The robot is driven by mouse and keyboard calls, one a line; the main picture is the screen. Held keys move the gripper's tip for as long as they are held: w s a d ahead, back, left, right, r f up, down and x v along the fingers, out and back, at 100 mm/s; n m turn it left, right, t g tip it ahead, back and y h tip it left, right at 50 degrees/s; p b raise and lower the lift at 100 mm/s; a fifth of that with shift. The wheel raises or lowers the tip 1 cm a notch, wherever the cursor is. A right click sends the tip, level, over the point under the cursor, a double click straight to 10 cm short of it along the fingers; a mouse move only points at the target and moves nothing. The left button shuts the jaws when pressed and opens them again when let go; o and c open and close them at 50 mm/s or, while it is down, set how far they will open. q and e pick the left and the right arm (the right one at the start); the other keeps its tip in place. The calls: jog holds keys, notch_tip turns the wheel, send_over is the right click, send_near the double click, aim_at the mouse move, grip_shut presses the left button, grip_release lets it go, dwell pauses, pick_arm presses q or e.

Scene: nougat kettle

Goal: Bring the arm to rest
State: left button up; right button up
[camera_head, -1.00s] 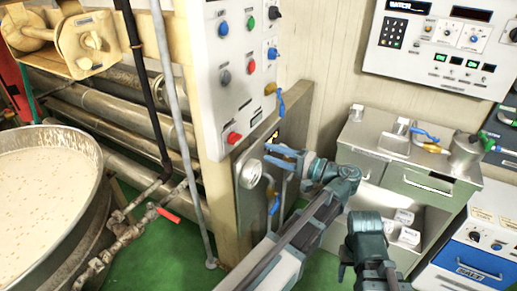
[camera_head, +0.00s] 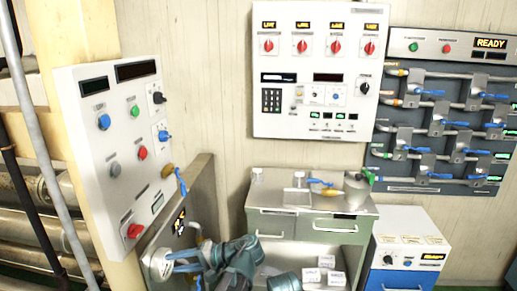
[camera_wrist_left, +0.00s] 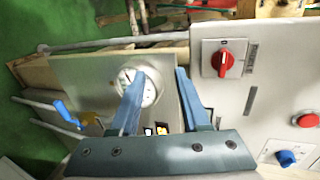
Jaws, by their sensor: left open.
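My left gripper (camera_head: 180,259) shows low in the head view, in front of a grey panel beside the white control box. In the left wrist view its two blue fingers (camera_wrist_left: 160,73) stand apart with nothing between them. A round white gauge (camera_wrist_left: 151,90) lies behind the fingers there, partly covered by one of them. The gauge also shows in the head view (camera_head: 158,264), close to the fingertips; I cannot tell whether they touch. A teal part of my other arm shows at the bottom edge, but its gripper is out of view.
The white control box (camera_head: 118,165) with buttons and knobs stands close to the left gripper. A blue-handled valve (camera_wrist_left: 70,115) sits beside the gauge. A steel-topped cabinet (camera_head: 310,227) holds small containers. A valve board (camera_head: 440,185) hangs at the right.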

pick_arm(q)
jog(key=s+d+f+n+h, duration=0.1)
jog(key=s+d+f+h, duration=0.3)
jog(key=f+h, duration=0.3)
jog(key=s+d+f+h, duration=0.35)
jog(key=f+h, duration=0.25)
jog(key=f, duration=0.2)
jog(key=s+d+r+m+p, duration=0.1)
jog(key=s+d+r+p, duration=0.1)
jog(key=d+r+p, duration=0.2)
jog(key=s+d+r+m+g+p, duration=0.1)
jog(key=s+d+r+m+p, duration=0.1)
jog(key=d, duration=0.5)
notch_tip(320, 180, up, 3)
jog(key=shift+s+d+p, duration=0.4)
jog(key=shift+s+p, duration=0.45)
jog(key=shift+p, duration=0.4)
